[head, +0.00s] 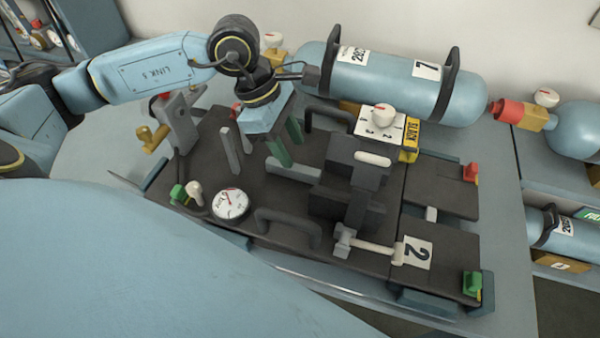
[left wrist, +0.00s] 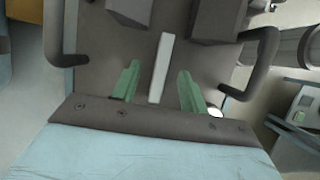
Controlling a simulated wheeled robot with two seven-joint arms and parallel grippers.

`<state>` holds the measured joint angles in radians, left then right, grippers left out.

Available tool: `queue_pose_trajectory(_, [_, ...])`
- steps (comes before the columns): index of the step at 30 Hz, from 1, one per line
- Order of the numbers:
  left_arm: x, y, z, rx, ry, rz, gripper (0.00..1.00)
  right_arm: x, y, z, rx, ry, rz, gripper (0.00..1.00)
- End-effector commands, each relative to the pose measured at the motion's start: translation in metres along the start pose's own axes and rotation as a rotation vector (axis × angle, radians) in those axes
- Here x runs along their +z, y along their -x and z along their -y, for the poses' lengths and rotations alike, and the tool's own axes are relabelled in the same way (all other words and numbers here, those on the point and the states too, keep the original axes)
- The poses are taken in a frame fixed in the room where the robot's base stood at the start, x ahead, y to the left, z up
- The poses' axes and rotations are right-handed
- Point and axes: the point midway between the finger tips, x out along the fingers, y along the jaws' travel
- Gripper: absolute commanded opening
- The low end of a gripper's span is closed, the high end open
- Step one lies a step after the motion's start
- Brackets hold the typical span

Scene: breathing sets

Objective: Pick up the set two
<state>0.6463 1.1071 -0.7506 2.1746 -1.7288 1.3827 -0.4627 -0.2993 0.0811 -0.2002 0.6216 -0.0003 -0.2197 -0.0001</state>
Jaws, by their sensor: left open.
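Set two (head: 437,195) is a dark flat board on the bench, with a white label "2" (head: 417,252), a round gauge (head: 230,204) and two dark loop handles on it. A pale grey bar (head: 293,171) stands up from the board between the handles. My left gripper (head: 286,150) has green fingers pointing down over the board. In the left wrist view, its open fingers (left wrist: 157,88) lie on either side of the bar (left wrist: 161,67), with nothing gripped. I cannot tell how far the tips reach down along it. My right gripper does not show.
A blue cylinder labelled "7" (head: 400,82) lies behind the board. A yellow-edged block with a white knob (head: 383,116) stands at its back edge. Dark blocks (head: 350,190) rise right of the bar. Another cylinder (head: 577,130) lies at the far right.

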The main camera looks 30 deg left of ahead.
Motion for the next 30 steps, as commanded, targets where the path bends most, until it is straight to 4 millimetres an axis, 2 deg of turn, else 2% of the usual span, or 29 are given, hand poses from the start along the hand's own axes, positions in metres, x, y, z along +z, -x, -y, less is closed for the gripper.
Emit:
queue_pose_trajectory(9, [-0.002,-0.044,0.005,-0.004,0.0,0.001,0.44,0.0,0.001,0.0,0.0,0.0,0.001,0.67])
queue_pose_trajectory(18, [-0.002,-0.049,0.005,-0.001,-0.001,-0.001,0.44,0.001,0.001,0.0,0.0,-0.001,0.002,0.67])
queue_pose_trajectory(28, [-0.002,-0.048,0.005,-0.001,-0.001,-0.001,0.02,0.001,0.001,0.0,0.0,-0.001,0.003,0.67])
queue_pose_trajectory(30, [-0.002,-0.048,0.005,-0.001,-0.001,-0.001,0.0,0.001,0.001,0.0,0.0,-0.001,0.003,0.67])
